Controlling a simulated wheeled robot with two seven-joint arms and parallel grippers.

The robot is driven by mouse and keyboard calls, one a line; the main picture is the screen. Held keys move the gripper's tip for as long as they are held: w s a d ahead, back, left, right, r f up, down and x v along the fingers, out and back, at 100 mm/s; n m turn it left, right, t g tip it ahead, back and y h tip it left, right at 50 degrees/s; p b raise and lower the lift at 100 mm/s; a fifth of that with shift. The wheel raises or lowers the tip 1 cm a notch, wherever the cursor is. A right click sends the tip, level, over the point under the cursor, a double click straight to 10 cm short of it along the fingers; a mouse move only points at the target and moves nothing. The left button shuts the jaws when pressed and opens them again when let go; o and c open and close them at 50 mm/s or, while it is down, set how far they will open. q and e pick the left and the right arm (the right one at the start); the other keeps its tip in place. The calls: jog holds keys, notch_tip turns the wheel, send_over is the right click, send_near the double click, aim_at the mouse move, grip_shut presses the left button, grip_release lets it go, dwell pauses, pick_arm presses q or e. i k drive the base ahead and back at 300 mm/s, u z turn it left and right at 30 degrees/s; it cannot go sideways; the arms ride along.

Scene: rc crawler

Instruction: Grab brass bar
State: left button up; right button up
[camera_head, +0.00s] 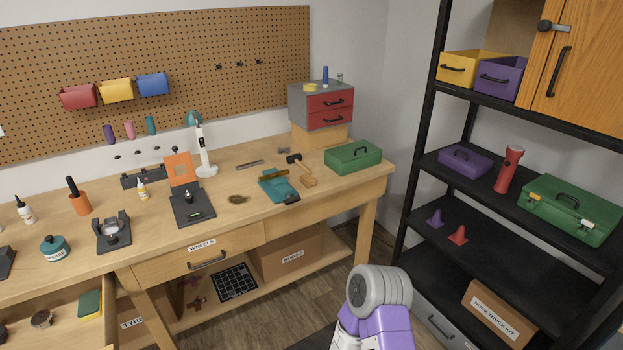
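A small brownish-gold bar (273,175), which looks like the brass bar, lies across a teal cloth (272,188) on the workbench, right of centre. It is small in the picture, so its exact shape is hard to tell. Neither of my grippers shows in the head view. A purple and grey link of my own arm stands at the bottom, right of centre, well in front of the bench.
A dark-headed hammer (294,158), a wooden block (308,181) and a green toolbox (353,156) surround the cloth. A grey bar (249,165) lies behind it. A black shelf rack (423,165) stands right. An open drawer (62,318) juts out at lower left.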

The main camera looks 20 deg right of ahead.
aim_at(275, 174)
jog(key=z, duration=0.65)
jog(key=i, duration=0.6)
jog(key=z, duration=0.45)
jog(key=i, duration=1.05)
jog(key=z, duration=0.35)
jog(key=k, duration=1.2)
jog(key=u, duration=1.55)
jog(key=i, duration=0.55)
jog(key=z, duration=0.05)
